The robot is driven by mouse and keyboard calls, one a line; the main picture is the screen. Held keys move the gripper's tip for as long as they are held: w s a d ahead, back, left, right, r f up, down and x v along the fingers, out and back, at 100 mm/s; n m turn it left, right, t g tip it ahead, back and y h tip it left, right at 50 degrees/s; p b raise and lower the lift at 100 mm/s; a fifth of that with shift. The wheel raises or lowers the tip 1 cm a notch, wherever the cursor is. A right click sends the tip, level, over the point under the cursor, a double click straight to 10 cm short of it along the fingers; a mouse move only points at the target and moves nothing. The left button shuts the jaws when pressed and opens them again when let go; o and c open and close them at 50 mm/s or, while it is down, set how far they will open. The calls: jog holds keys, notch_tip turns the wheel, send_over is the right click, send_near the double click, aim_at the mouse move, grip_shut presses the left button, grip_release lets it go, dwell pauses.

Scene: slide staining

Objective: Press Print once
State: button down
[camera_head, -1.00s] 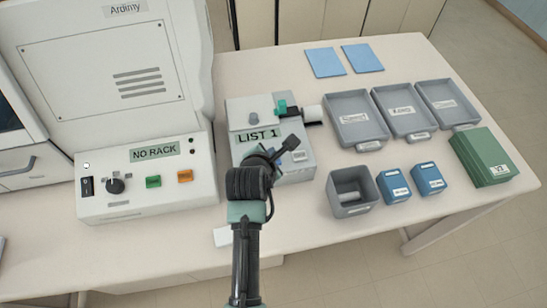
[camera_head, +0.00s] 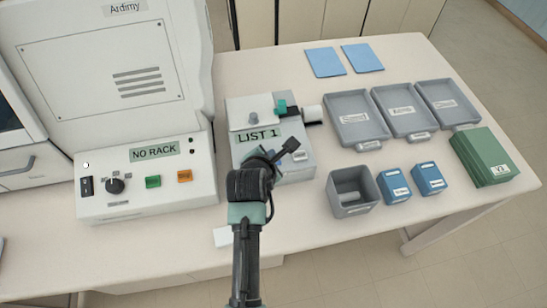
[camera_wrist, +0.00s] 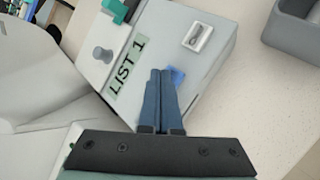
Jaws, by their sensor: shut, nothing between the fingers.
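The grey printer box (camera_head: 305,165) stands mid-table with a green "LIST 1" display (camera_head: 257,135); the box also shows in the wrist view (camera_wrist: 205,70). A blue button (camera_wrist: 178,74) sits on its top face, partly hidden behind my fingertips. My gripper (camera_wrist: 161,72) is shut and empty, its tips at or just above the button in the wrist view. I cannot tell whether they touch it. No lettering is readable on the button. In the head view my arm hides the fingertips and the button.
Left stands a large white machine (camera_head: 105,75) with a "NO RACK" display (camera_head: 155,152), a knob, and green and orange buttons. Right are grey trays (camera_head: 357,118), an open grey bin (camera_head: 350,207), blue boxes (camera_head: 394,198) and a green stack (camera_head: 482,158). Blue sheets (camera_head: 325,63) lie behind.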

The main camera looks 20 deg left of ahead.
jog(key=shift+f, duration=0.4)
dwell(0.6)
jog(key=shift+r, duration=0.15)
jog(key=shift+r+p, duration=0.65)
jog(key=shift+p, duration=0.15)
notch_tip(320, 180, up, 5)
jog(key=p, duration=0.5)
jog(key=shift+r, duration=0.1)
dwell(0.5)
